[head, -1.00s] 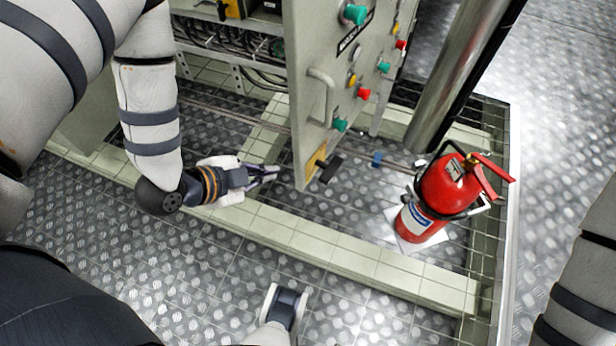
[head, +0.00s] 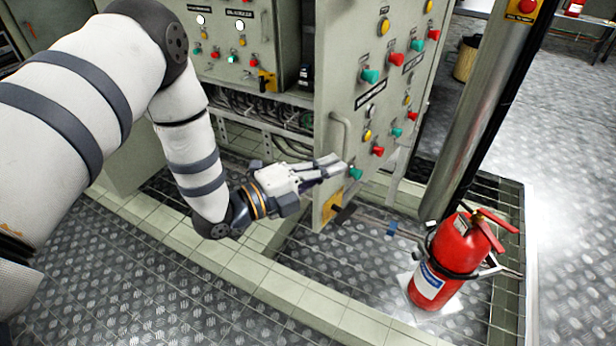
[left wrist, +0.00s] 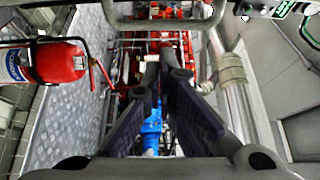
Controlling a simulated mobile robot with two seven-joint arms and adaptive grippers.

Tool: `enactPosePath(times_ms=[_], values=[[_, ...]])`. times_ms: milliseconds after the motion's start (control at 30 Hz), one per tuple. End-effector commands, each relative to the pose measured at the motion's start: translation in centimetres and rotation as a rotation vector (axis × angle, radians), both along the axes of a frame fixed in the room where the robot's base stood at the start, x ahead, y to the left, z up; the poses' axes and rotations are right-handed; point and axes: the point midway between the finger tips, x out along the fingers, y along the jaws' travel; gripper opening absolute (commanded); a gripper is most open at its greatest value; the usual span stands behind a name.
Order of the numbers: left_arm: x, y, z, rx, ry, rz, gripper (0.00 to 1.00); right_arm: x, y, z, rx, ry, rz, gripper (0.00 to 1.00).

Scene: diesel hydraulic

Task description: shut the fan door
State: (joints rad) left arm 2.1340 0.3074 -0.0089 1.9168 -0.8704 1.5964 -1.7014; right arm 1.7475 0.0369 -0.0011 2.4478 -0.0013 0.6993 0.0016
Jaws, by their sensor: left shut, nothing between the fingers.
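The fan door, a grey-green panel (head: 345,75) with red, green and yellow buttons, stands swung open from the cabinet (head: 290,45). A bar handle (head: 337,135) is on its near side, and a yellow latch piece (head: 332,207) is at its lower corner. My left gripper (head: 338,168) is shut and empty. Its fingertips overlap the panel just below the handle in the head view; I cannot tell whether they touch. In the left wrist view a grey bar, apparently the handle (left wrist: 165,24), crosses above the closed fingers (left wrist: 165,70). My right gripper is not in view.
A red fire extinguisher (head: 445,262) stands right of the door, near a metal post (head: 475,110). A raised pale sill (head: 290,290) runs along the floor in front. Open cabinet wiring (head: 265,110) shows behind the left arm.

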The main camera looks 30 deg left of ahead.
Motion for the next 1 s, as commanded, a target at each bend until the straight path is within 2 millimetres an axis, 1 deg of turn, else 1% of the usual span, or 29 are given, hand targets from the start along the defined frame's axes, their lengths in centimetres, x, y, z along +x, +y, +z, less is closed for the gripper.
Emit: enactPosePath(times_ms=[33, 100, 133, 233, 300, 433, 833, 1000], values=[[0.9, -0.6, -0.2, 0.0, 0.0, -0.001, 0.0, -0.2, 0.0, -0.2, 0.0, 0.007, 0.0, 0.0], [2.1, -1.4, -0.2, -0.002, 0.001, -0.001, 0.0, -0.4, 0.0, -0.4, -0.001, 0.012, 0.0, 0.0], [2.2, -0.4, -0.1, 0.0, 0.0, 0.005, 0.0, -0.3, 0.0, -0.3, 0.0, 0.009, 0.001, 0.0], [2.5, 1.2, 0.0, 0.001, -0.001, 0.005, 0.0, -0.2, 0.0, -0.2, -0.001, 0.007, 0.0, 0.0], [2.6, 2.0, 0.0, -0.001, 0.001, 0.003, 0.0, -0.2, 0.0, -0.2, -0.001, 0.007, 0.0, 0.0], [2.8, 2.7, 0.0, 0.0, 0.001, 0.002, 0.0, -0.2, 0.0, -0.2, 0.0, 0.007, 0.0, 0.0], [2.7, 2.8, 0.0, -0.001, 0.003, -0.001, 0.0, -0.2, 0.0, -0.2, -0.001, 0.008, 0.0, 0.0], [2.8, 3.4, -0.2, 0.001, 0.003, -0.025, 0.0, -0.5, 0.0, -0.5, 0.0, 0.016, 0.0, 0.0]])
